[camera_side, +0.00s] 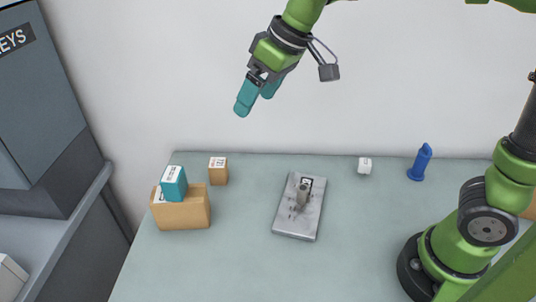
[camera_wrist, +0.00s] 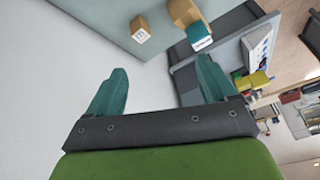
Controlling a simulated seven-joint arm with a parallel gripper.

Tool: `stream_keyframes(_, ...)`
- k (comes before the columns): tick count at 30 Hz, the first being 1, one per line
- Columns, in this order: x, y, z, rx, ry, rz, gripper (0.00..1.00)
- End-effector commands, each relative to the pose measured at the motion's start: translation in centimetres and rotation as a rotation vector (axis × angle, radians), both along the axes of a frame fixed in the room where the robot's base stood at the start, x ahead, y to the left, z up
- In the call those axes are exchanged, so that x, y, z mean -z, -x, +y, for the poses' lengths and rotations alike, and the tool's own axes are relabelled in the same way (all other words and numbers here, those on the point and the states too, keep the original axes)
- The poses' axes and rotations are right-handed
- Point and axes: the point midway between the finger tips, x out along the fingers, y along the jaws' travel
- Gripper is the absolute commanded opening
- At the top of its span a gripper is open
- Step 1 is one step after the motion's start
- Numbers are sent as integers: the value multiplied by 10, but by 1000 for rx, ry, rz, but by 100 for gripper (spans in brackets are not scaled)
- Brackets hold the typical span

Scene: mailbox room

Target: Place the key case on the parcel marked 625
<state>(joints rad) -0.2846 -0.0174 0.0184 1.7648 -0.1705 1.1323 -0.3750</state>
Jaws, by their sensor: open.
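My gripper (camera_side: 256,101) is open and empty, high above the back of the table; its teal fingers also show in the wrist view (camera_wrist: 161,72). A teal box (camera_side: 173,184) with a white label sits on a larger cardboard parcel (camera_side: 183,214) at the table's left. A smaller cardboard parcel (camera_side: 218,176) with a printed label stands behind and to the right of it. All three show at the top of the wrist view: small parcel (camera_wrist: 140,34), large parcel (camera_wrist: 184,12), teal box (camera_wrist: 199,38). I cannot read 625 on any label or tell for sure which thing is the key case.
A flat grey plate (camera_side: 283,218) with a grey upright piece on it lies mid-table. A small white cube (camera_side: 365,166) and a blue upright object (camera_side: 420,163) stand at the back right. A dark cabinet (camera_side: 35,120) is left of the table. The table's front middle is clear.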

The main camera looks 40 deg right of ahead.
Motion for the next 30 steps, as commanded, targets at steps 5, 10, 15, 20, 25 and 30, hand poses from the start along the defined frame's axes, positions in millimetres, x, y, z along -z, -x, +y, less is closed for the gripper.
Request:
stream_keyframes(5, -1, 69, -64, 270, -109, -47, 85)
stream_keyframes(10, 20, 122, -97, 478, -202, -83, 85)
stream_keyframes(15, 39, 149, -111, 591, -256, -105, 85)
stream_keyframes(20, 45, 155, -113, 620, -269, -107, 85)
stream_keyframes(25, 44, 155, -113, 617, -267, -106, 85)
stream_keyframes(30, 44, 154, -113, 616, -266, -106, 85)
